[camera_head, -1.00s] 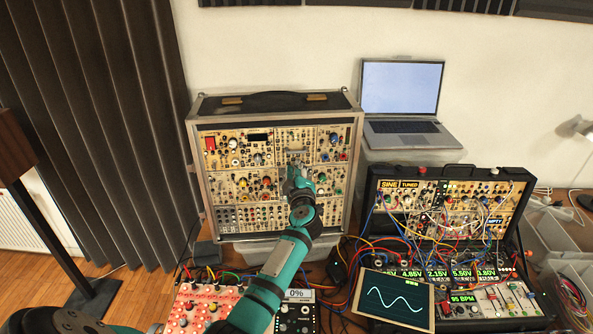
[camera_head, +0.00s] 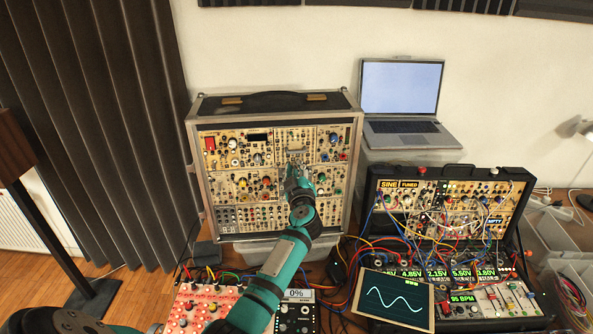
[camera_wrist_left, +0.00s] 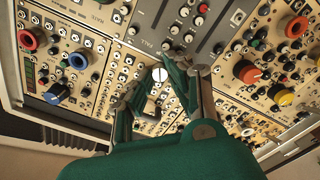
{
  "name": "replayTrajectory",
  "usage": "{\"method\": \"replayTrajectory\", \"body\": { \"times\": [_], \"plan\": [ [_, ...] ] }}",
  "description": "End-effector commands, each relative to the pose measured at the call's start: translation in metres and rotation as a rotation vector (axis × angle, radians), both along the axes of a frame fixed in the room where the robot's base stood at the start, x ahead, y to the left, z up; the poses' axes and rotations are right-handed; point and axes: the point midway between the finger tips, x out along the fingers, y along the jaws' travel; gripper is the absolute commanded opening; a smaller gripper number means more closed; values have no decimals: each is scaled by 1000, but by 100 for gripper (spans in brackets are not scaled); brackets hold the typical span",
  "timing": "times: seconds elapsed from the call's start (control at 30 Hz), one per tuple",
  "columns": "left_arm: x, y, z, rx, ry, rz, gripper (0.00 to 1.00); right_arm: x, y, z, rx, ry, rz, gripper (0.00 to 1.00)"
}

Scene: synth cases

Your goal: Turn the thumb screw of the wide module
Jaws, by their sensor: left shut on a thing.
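My left gripper (camera_head: 293,168) reaches the front of the tall rack case (camera_head: 191,160), near its middle. In the left wrist view my left gripper (camera_wrist_left: 155,88) has its green fingers on both sides of a pale, slotted thumb screw (camera_wrist_left: 160,74) and is shut on it. The screw's head shows between the fingertips. Which module the screw belongs to is hard to tell. My right gripper is not in view.
Knobs and sockets crowd the panel around the fingers, including an orange knob (camera_wrist_left: 246,72) and a blue knob (camera_wrist_left: 56,93). A smaller patched case (camera_head: 450,172) with many cables stands to the right. A laptop (camera_head: 402,88) sits behind it.

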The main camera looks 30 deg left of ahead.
Motion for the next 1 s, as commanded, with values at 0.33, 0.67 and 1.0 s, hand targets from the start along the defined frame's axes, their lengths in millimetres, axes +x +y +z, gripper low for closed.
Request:
{"method": "replayTrajectory", "body": {
  "times": [0.33, 0.67, 1.0],
  "plan": [
    [0, 0, -1, 0, 1, 1, 41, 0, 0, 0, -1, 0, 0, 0],
    [-17, -15, -2, -3, 0, -1, 41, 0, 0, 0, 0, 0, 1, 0],
    [-72, -59, -1, -4, 1, 1, 41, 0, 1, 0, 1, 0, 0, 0]
  ]
}}
